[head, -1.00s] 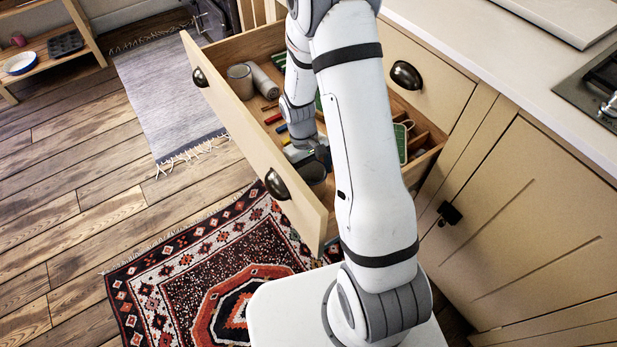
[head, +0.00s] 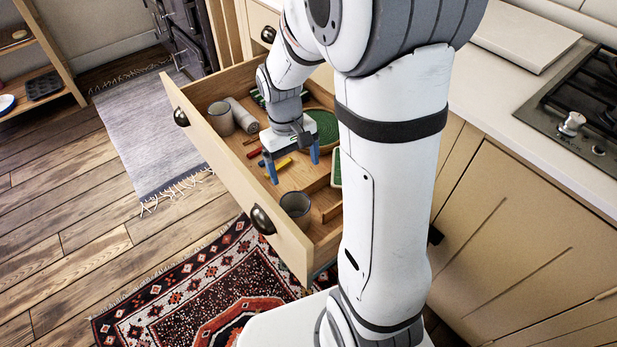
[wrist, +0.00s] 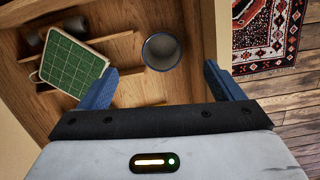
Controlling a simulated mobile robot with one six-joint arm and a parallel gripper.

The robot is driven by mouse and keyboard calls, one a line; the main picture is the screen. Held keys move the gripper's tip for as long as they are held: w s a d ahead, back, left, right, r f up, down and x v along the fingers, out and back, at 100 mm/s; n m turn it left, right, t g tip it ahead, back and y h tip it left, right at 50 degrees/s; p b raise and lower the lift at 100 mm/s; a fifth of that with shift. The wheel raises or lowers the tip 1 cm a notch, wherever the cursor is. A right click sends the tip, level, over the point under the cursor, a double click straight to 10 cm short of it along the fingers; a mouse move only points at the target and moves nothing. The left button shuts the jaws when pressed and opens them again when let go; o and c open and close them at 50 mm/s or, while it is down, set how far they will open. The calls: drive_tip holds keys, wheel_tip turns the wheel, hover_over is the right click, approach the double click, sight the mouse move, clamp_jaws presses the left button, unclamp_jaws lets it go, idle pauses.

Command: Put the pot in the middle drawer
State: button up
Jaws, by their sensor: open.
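A round grey pot (head: 296,206) with an open top stands upright in the open wooden drawer (head: 211,143), in the corner by the drawer front's right end. In the wrist view the pot (wrist: 161,51) shows a dark blue rim and looks empty. My gripper (head: 292,164) is open with blue fingers pointing down over the drawer, nothing between them. The pot is apart from both fingers. In the wrist view it lies beyond the gap between the fingertips (wrist: 160,80).
The drawer also holds a grey can (head: 221,118), a pale roll (head: 242,115), coloured sticks (head: 277,166), a green coiled item (head: 322,128) and a green gridded board (wrist: 73,64). Low dividers stand near the pot. The counter (head: 500,105) is at the right.

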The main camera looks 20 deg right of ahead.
drive_tip(key=s+r+m+t, duration=0.2)
drive_tip(key=s+r, duration=0.6)
drive_tip(key=s, duration=0.4)
drive_tip(key=shift+a+r+t+y, duration=0.2)
drive_tip(key=shift+r+t+y, duration=0.15)
drive_tip(key=shift+t, duration=0.15)
drive_tip(key=shift+w, duration=0.1)
drive_tip(key=shift+w, duration=0.15)
